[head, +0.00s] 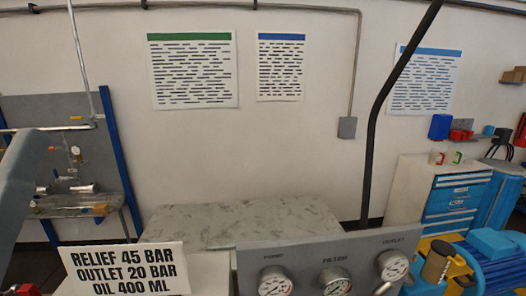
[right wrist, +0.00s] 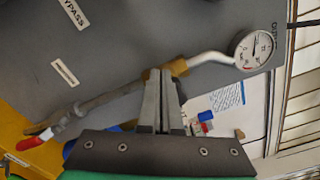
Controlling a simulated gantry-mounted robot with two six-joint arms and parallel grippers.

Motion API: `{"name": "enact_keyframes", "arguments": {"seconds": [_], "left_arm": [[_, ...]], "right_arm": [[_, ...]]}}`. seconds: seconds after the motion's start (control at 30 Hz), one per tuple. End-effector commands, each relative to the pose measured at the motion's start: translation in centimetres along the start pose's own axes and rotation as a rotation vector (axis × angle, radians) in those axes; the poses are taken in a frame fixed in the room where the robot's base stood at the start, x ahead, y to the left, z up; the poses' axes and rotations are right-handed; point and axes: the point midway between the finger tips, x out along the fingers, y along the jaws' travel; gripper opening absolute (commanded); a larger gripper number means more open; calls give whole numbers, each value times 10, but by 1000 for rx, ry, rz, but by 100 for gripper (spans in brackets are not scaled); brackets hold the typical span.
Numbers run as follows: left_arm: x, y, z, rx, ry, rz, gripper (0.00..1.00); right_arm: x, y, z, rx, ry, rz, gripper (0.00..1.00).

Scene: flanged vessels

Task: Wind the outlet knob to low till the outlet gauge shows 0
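The outlet gauge (head: 392,265) is a round white dial at the right of the grey panel (head: 300,252), under a label reading OUTLET. It also shows in the right wrist view (right wrist: 254,48), on a bent silver pipe; its needle is too small to read. My right gripper (right wrist: 163,74) has its fingers close together at a brass-coloured fitting (right wrist: 179,67) on this pipe line. I cannot tell whether they hold it. I cannot make out the outlet knob; the fingers may cover it.
The pump gauge (head: 274,282) and filter gauge (head: 335,281) sit left of the outlet gauge. A white sign (head: 124,268) reads relief 45 bar, outlet 20 bar, oil 400 ml. A red-ended lever (right wrist: 36,141) lies beside the pipe line. A grey-topped table (head: 240,222) stands behind.

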Motion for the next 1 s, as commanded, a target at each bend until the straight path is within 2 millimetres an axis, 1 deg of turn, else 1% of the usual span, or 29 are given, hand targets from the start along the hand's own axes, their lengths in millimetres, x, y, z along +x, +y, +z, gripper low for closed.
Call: {"name": "enact_keyframes", "arguments": {"seconds": [0.47,0.8,0.87,1.0], "left_arm": [[-2,0,2,0,0,0,41],[-1,0,0,0,0,0,41],[0,0,0,0,0,0,41],[2,0,-2,0,0,0,41]], "right_arm": [[0,2,-2,0,4,0,0],[0,6,6,0,2,0,0],[-2,6,6,1,3,0,0],[-18,5,5,1,4,0,0]]}}
